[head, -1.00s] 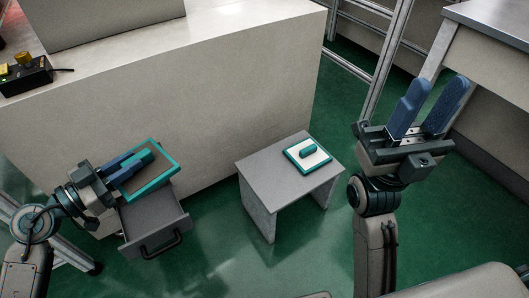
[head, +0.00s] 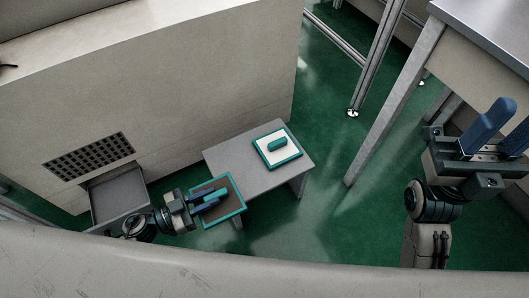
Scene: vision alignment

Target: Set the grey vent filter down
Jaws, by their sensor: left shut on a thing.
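The grey vent filter (head: 231,186), a square dark grey panel with a teal rim, is held by my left gripper (head: 216,198). The gripper is shut on it, its blue fingers hiding the panel's middle. The filter overlaps the front left corner of the small grey table (head: 232,164) and extends past its edge; I cannot tell whether they touch. A white filter (head: 265,152) with a teal rim and teal handle lies on the table's back right part. My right gripper (head: 506,122) is open and empty at the far right, away from the table.
A grey open tray or drawer (head: 117,193) stands out below a dark vent grid (head: 90,155) in the beige cabinet (head: 200,80). A metal-topped bench (head: 490,25) is at upper right. The table's middle is bare; green floor (head: 345,215) is clear to its right.

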